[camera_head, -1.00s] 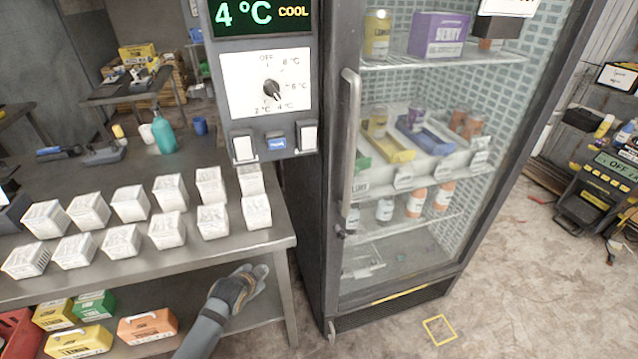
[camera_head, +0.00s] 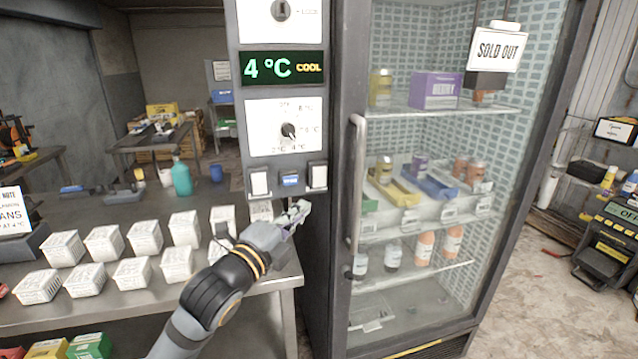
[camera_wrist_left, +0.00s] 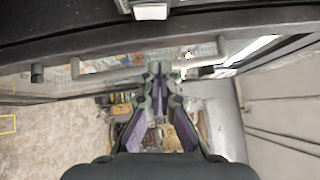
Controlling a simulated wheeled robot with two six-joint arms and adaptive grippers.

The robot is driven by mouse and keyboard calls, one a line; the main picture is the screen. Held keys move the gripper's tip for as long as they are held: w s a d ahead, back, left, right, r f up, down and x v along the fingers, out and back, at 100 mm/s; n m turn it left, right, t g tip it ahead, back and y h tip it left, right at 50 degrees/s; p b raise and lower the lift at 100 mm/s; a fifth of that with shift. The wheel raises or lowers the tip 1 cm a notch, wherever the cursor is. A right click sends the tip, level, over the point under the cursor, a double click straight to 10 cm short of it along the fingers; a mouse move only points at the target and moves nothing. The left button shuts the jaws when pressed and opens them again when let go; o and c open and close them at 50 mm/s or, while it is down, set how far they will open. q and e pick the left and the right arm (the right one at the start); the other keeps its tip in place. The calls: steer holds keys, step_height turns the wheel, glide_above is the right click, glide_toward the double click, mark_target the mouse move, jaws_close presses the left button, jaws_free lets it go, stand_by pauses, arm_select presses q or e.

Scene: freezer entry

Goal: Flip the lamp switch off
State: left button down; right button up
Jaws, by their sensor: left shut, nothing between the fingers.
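Two white rocker switches sit at the bottom of the freezer's control panel, a left one (camera_head: 259,182) and a right one (camera_head: 318,176), with a small blue label (camera_head: 290,180) between them. I cannot read which one is the lamp switch. My left gripper (camera_head: 298,208) is just below the panel, under the right rocker and apart from it. In the left wrist view its fingers (camera_wrist_left: 160,72) are together and empty. A white block (camera_wrist_left: 150,11), apparently a rocker, shows at the top of that view. My right gripper is out of view.
The glass-door freezer with its long vertical handle (camera_head: 356,185) stands right of the panel. A temperature dial (camera_head: 288,131) and a green "4 °C COOL" display (camera_head: 282,68) are above the switches. White tubs (camera_head: 131,273) cover the metal table at left.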

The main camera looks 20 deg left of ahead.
arm_select(q)
steer(key=p, duration=0.3)
glide_toward(318, 179)
steer(key=w+d+r, duration=0.2)
steer(key=w+d, duration=0.1)
steer(key=d, duration=0.2)
steer(key=w, duration=0.1)
steer(key=w+a+p, duration=0.1)
steer(key=w, duration=0.1)
steer(key=shift+a+r, duration=0.15)
steer(key=shift+a, duration=0.05)
steer(key=shift+w+a, duration=0.35)
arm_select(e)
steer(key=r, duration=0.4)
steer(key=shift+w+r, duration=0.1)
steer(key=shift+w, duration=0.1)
arm_select(q)
steer(key=shift+d, duration=0.1)
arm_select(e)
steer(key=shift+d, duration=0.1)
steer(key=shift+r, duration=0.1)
